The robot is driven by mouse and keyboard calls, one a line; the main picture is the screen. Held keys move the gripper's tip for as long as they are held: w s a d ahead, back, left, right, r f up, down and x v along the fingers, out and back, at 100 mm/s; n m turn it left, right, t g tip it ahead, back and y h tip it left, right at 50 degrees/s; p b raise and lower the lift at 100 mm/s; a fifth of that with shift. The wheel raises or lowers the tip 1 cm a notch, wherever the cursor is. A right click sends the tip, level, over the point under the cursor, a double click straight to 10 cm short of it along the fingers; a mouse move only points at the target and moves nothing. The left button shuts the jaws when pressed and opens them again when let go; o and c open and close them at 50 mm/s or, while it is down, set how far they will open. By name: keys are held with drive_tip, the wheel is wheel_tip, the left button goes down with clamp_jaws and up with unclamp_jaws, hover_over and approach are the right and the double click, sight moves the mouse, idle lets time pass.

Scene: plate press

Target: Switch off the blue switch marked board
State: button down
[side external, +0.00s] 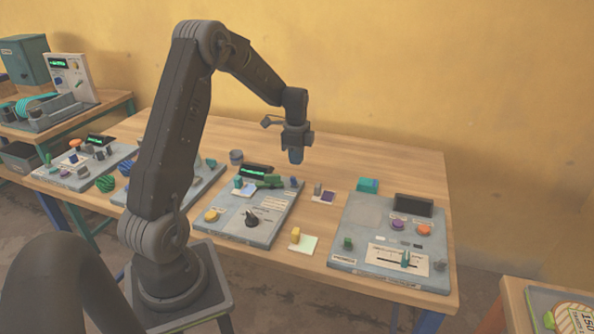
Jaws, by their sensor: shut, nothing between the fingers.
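My gripper (295,158) hangs pointing down above the back right part of the middle grey panel (226,226). Its fingers are shut and empty. A small blue piece (293,181) stands near that panel's back right corner, a little below my gripper and apart from it in the picture. It looks like a blue switch, but its marking is too small to read and I cannot tell its position. A teal piece (238,182) and a green part (268,181) are also on this panel, near its lit display (257,171).
The middle panel also carries a yellow button (211,215) and a black knob (251,217). A right panel (350,213) has a dark screen (413,205), buttons and a slider. A yellow block (296,235) lies between the panels. More devices stand left, partly behind my arm.

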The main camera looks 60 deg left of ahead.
drive_tip(key=shift+w+a+r, duration=0.1)
drive_tip(key=shift+a+r, duration=0.05)
drive_tip(key=shift+r, duration=0.8)
drive_tip(key=shift+w+a+r, duration=0.1)
drive_tip(key=shift+r, duration=0.85)
drive_tip(key=s+d+r+n+t, duration=0.1)
drive_tip(key=s+d+r+n, duration=0.1)
drive_tip(key=d+r, duration=0.45)
drive_tip(key=s+d+r+n+t, duration=0.15)
drive_tip(key=d+r, duration=0.25)
drive_tip(key=d, duration=0.6)
drive_tip(key=s+d+r+n+t, duration=0.2)
drive_tip(key=s+d+n, duration=0.3)
drive_tip(key=s+d, duration=0.8)
drive_tip(key=shift+s+d+t, duration=0.3)
drive_tip(key=shift+s+t, duration=0.25)
drive_tip(key=shift+s, duration=0.35)
drive_tip(key=c, duration=1.8)
unclamp_jaws()
drive_tip(key=shift+r+n, duration=0.1)
drive_tip(key=shift+n, duration=0.15)
